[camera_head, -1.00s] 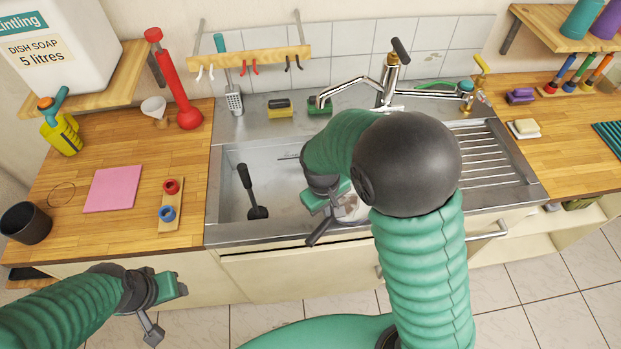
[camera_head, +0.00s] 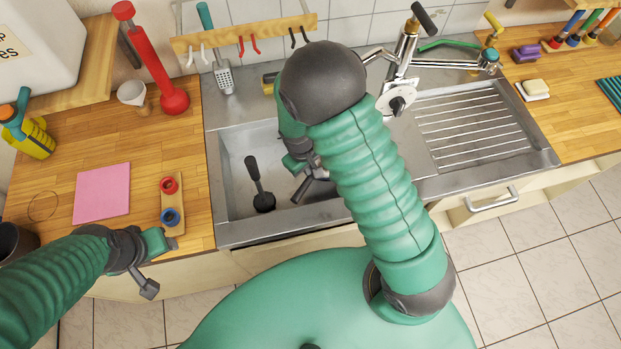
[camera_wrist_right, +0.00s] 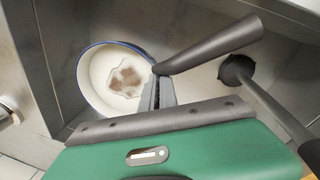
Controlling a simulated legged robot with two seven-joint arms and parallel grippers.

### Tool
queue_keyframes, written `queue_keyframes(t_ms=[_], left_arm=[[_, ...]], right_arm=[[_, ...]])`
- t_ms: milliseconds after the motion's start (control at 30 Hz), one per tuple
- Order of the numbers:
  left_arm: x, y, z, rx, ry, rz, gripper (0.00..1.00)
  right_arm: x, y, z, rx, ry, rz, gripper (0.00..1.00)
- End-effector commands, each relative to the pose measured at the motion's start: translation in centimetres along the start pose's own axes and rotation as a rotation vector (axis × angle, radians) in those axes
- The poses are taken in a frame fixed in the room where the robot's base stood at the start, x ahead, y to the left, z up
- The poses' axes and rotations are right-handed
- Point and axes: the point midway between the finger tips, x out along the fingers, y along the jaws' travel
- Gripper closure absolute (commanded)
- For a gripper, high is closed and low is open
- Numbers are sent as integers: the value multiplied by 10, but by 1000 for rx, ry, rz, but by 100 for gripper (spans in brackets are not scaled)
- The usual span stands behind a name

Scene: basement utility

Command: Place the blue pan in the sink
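The blue pan (camera_wrist_right: 97,103) shows in the right wrist view with a blue rim, a pale inside with a brown stain, and a dark handle (camera_wrist_right: 215,45). It is over or in the sink basin; whether it touches the bottom I cannot tell. My right gripper (camera_wrist_right: 158,82) appears shut on the handle near the pan. In the head view my right arm hides the pan's bowl, and only the dark handle (camera_head: 303,191) shows over the sink (camera_head: 237,172). My left gripper (camera_head: 168,244) is by the counter's front edge, empty as far as I see; its fingers are unclear.
The drainboard (camera_head: 470,125) at right is clear. A faucet (camera_head: 405,60) rises behind. A pink cloth (camera_head: 102,192) and a board with red and blue rings (camera_head: 173,200) lie on the left counter.

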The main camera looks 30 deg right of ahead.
Motion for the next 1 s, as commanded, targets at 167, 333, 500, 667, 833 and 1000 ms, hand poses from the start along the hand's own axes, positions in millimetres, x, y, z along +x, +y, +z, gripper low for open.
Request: queue_keyframes(t_ms=[167,333,500,667,833,1000], left_arm=[[0,0,0,0,1,0,50],[-1,0,0,0,1,0,50],[-2,0,-1,1,1,0,50],[-1,0,0,1,0,0,50],[1,0,0,0,1,0,50],[0,0,0,0,0,0,50]], right_arm=[[32,0,3,3,0,-4,100],[51,-2,4,3,1,-5,100],[78,-8,2,3,0,-2,100],[80,-10,0,3,2,-1,100],[82,-10,1,3,3,-2,100],[82,-9,2,2,2,-3,77]])
